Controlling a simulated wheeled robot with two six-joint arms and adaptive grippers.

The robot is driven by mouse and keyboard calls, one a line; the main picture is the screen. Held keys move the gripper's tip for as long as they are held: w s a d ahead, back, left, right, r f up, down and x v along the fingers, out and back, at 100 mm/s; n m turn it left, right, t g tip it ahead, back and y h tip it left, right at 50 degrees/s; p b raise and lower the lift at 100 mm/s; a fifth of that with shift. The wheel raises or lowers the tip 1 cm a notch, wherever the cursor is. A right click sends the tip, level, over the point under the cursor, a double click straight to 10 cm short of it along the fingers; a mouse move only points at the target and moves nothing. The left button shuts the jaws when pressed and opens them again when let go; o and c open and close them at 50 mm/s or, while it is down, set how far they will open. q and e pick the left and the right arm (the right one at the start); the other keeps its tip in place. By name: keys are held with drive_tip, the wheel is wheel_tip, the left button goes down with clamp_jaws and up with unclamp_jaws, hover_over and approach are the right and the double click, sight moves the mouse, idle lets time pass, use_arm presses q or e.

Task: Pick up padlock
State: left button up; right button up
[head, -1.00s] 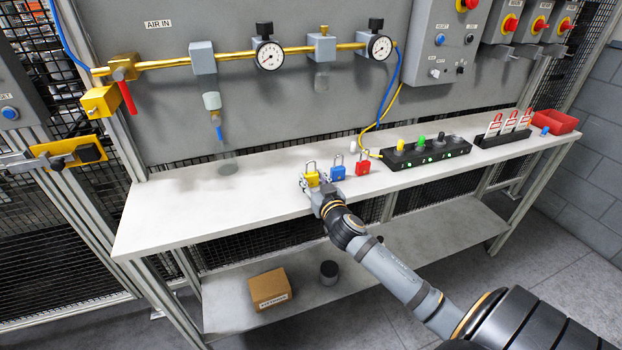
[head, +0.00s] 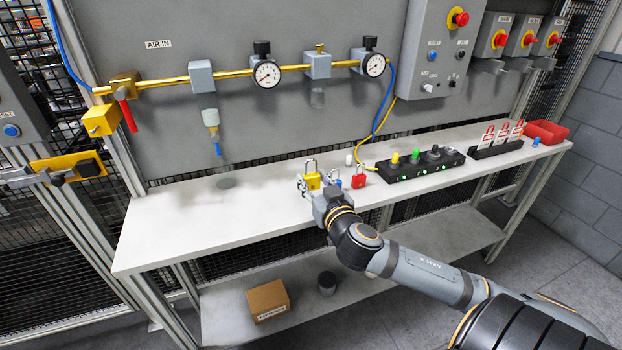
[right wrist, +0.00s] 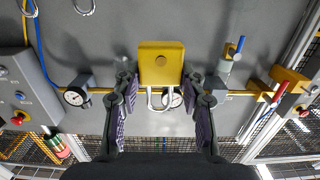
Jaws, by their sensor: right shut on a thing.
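The yellow padlock (head: 312,182) with its silver shackle is held by my right gripper (head: 318,189), just above the front of the white bench, shackle up in the head view. In the right wrist view the yellow padlock body (right wrist: 161,60) shows between the two fingers of the right gripper (right wrist: 160,85), its shackle pointing toward the palm. A blue padlock (head: 335,183) stands just to the right, mostly hidden by the gripper. A red padlock (head: 359,181) stands further right on the bench. My left gripper is not in view.
The white bench (head: 190,220) is clear on its left. A black strip with coloured buttons (head: 420,168), red-and-white tags in a rack (head: 500,140) and a red bin (head: 546,131) stand to the right. Pipes and gauges (head: 267,73) hang on the panel behind.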

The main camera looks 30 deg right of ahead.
sight(316, 184)
drive_tip(key=s+a+r+p, duration=0.2)
drive_tip(key=s+p, duration=0.3)
drive_tip(key=shift+a+r, duration=0.35)
idle(1.0)
